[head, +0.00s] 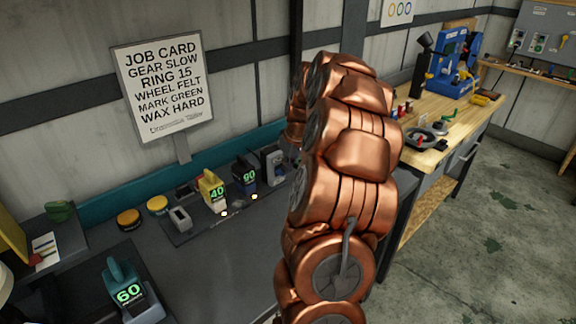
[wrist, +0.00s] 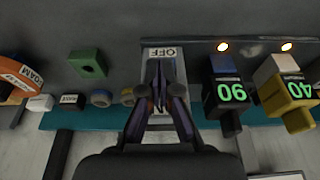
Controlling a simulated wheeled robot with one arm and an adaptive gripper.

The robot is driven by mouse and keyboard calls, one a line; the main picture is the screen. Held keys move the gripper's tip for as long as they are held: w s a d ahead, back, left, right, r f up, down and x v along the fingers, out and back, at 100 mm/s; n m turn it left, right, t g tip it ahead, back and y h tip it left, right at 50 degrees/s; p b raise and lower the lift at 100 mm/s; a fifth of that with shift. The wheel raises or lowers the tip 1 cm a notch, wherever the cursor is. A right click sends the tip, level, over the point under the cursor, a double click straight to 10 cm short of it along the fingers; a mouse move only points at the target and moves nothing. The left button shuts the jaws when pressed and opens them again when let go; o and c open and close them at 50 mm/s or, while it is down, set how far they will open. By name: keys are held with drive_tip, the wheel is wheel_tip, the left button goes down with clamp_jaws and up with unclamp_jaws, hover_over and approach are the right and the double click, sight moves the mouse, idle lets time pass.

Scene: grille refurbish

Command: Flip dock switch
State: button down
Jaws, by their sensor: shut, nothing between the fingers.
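The dock switch is a light grey box with an OFF label (wrist: 163,53), upside down in the wrist view. It also shows in the head view as a grey box (head: 272,163) at the right end of the dock, partly behind my arm. My gripper (wrist: 160,78) is shut and empty, with its fingers directly over the switch box. The fingers hide the lever, so I cannot tell its position or whether they touch it. In the head view my copper arm hides the gripper.
The unit reading 90 (wrist: 228,95) stands close beside the switch, and the unit reading 40 (wrist: 290,92) beyond it. An amber light (wrist: 223,46) glows by the 90 unit. A green block (wrist: 88,64) and small rolls sit on the other side. A 60 unit (head: 128,292) stands nearer.

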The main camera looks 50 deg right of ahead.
drive_tip(key=shift+s+f+t+b, duration=0.2)
drive_tip(key=shift+f+t+b, duration=0.4)
drive_tip(key=shift+b, duration=1.15)
drive_tip(key=shift+s+f+t+b, duration=0.15)
drive_tip(key=shift+f+t+b, duration=0.2)
drive_tip(key=shift+t+b, duration=0.95)
drive_tip(key=b, duration=0.5)
drive_tip(key=shift+s+f+t, duration=0.15)
drive_tip(key=shift+f+t, duration=0.25)
drive_tip(key=shift+t+h+b, duration=0.3)
drive_tip(key=shift+t+b, duration=0.1)
drive_tip(key=shift+b, duration=0.55)
drive_tip(key=shift+r, duration=0.1)
drive_tip(key=shift+s+a+r+b, duration=0.1)
drive_tip(key=shift+s+r+b, duration=0.2)
drive_tip(key=shift+r, duration=0.2)
drive_tip(key=w+d+r+b+v, duration=0.1)
drive_tip(key=v, duration=1.1)
drive_tip(key=shift+s+a+r, duration=0.25)
drive_tip(key=shift+a+r, duration=0.05)
drive_tip(key=shift+a, duration=0.15)
